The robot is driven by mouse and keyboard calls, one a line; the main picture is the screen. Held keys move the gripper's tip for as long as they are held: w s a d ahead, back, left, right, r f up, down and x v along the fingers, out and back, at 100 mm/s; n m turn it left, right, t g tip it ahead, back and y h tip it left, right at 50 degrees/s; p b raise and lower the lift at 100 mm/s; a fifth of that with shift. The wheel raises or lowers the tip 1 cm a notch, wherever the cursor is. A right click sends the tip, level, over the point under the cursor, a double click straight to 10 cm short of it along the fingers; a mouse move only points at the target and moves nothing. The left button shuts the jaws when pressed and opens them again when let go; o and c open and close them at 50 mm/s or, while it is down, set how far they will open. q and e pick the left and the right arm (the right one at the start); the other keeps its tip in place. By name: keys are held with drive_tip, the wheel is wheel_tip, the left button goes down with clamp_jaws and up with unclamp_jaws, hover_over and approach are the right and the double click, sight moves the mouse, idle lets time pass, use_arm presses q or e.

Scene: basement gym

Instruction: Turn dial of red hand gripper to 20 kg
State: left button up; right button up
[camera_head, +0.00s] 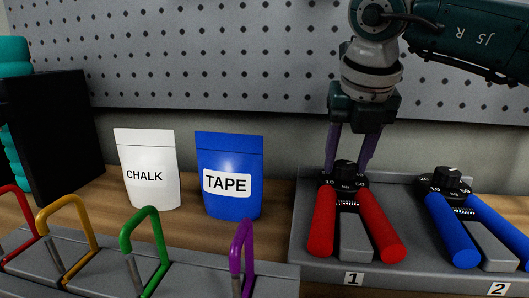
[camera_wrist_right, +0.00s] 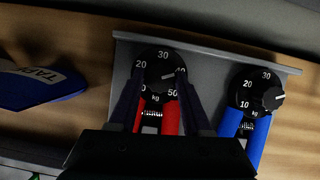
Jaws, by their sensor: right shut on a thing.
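The red hand gripper (camera_head: 382,228) lies on a grey tray at the place marked 1, its two red handles towards me. Its black dial (camera_wrist_right: 157,56) carries white numbers and "kg". In the right wrist view, 20 is at the left, 30 at the top and 50 at the lower right. A white mark on the knob appears to point right, towards a number partly hidden by a finger. My right gripper (camera_head: 347,164) comes down from above, shut on the dial knob, one finger on each side. It also shows in the right wrist view (camera_wrist_right: 160,75). My left gripper is not in view.
A blue hand gripper (camera_head: 454,232) with its own dial lies close to the right on the tray (camera_head: 420,262). A white CHALK pouch (camera_head: 146,190) and blue TAPE pouch (camera_head: 229,154) stand left. Coloured carabiner-like loops (camera_head: 145,232) stand in front. A pegboard (camera_head: 230,50) is behind.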

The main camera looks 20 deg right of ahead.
clamp_jaws()
